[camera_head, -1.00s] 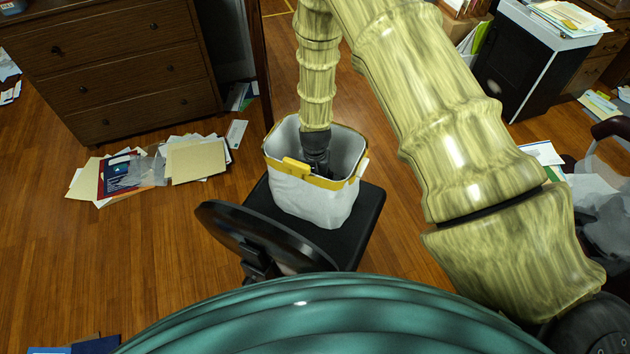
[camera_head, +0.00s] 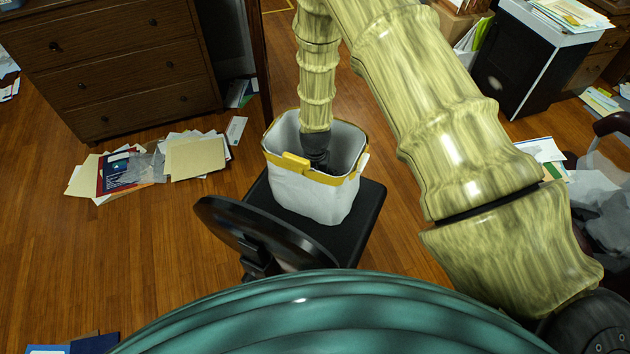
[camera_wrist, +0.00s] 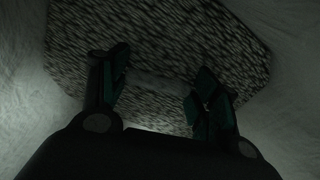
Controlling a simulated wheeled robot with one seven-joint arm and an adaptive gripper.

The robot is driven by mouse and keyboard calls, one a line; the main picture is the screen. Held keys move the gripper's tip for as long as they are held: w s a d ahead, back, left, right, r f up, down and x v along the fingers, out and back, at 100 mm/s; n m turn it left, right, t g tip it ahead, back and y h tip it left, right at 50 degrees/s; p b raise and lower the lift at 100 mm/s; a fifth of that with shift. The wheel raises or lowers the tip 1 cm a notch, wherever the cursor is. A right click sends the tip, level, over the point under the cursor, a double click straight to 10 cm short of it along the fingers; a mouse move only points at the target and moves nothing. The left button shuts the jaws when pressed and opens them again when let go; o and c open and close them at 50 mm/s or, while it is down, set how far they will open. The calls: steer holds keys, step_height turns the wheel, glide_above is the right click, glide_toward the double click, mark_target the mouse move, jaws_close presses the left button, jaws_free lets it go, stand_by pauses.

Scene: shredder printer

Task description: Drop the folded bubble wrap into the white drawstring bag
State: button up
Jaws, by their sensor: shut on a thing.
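The white drawstring bag (camera_head: 312,198) stands open and upright, with a yellow band around its rim. My gripper (camera_head: 320,168) points down inside the bag's mouth, its fingertips hidden in the head view by the bag's front wall. In the wrist view my gripper (camera_wrist: 158,86) has its two fingers apart, shut on the folded bubble wrap (camera_wrist: 158,84). The wrap shows only as a faint, pale, see-through strip between the fingers. Dark speckled bag bottom and pale bag walls surround them. The dim light hides the wrap's full outline and its height above the bottom.
The bag rests on a black square stand (camera_head: 362,215). A black rounded panel (camera_head: 255,236) rises in front of it. A brown dresser (camera_head: 115,70) stands back left, with papers and folders (camera_head: 195,157) on the wooden floor. A black cabinet (camera_head: 530,65) stands back right.

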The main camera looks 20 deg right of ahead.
steer(key=shift+f, duration=0.35)
steer(key=o, duration=1.1)
steer(key=shift+r, duration=0.1)
step_height(320, 180, up, 12)
steer(key=shift+f, duration=0.1)
